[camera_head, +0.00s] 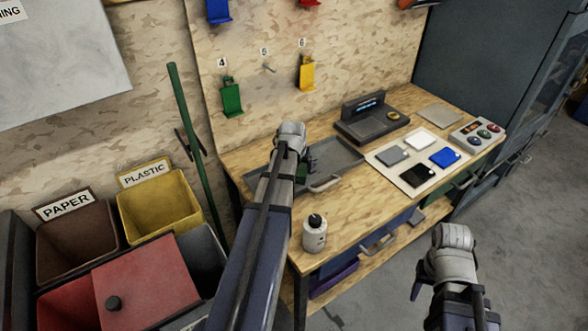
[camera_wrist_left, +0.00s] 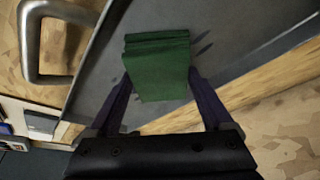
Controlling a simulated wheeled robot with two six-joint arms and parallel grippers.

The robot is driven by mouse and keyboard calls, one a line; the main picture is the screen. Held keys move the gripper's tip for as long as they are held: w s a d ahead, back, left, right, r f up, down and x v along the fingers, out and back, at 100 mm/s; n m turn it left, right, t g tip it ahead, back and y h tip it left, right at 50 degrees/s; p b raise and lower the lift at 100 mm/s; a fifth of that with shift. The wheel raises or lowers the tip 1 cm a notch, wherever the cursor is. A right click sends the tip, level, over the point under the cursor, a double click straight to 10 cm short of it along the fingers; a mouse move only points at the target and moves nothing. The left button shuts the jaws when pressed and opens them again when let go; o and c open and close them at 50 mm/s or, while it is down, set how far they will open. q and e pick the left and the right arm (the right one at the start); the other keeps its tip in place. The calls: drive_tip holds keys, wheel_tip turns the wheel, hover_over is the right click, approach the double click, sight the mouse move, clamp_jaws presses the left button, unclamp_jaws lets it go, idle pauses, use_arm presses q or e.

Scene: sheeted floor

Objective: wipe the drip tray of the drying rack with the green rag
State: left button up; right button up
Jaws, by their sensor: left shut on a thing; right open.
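The green rag (camera_wrist_left: 158,65) is a folded block between the two fingers of my left gripper (camera_wrist_left: 160,82) in the left wrist view. The gripper is shut on it, over a grey metal tray (camera_wrist_left: 245,30); I cannot tell whether the rag touches the tray. In the head view the tray (camera_head: 344,154) lies on the bench with a metal handle (camera_head: 325,184) at its near side. My left arm hides part of the tray and most of the rag there. My right gripper (camera_head: 418,287) is open and empty, low at the right, away from the bench. I see no upright rack.
A white bottle (camera_head: 315,236) stands near the bench's front left corner. A dark scale-like device (camera_head: 371,120) and a board with coloured cards (camera_head: 443,176) lie right of the tray. Paper (camera_head: 78,245) and plastic (camera_head: 160,218) bins stand at left. Open floor is at the right.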

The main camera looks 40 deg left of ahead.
sight(305, 165)
use_arm(q)
drive_tip(key=shift+w, duration=0.1)
drive_tip(key=shift+w+d, duration=0.3)
drive_tip(key=shift+w, duration=0.35)
drive_tip(key=shift+w+d, duration=0.3)
drive_tip(key=shift+w, duration=0.35)
drive_tip(key=shift+w, duration=0.1)
drive_tip(key=shift+w+d, duration=0.3)
drive_tip(key=shift+w, duration=0.4)
drive_tip(key=shift+w+d, duration=0.3)
drive_tip(key=shift+w, duration=0.4)
drive_tip(key=shift+s+d+f, duration=0.1)
drive_tip(key=shift+f, duration=0.1)
drive_tip(key=shift+r, duration=0.1)
drive_tip(key=shift+s+a, duration=0.35)
drive_tip(key=shift+s, duration=0.45)
drive_tip(key=shift+s+a, duration=0.3)
drive_tip(key=shift+s, duration=0.45)
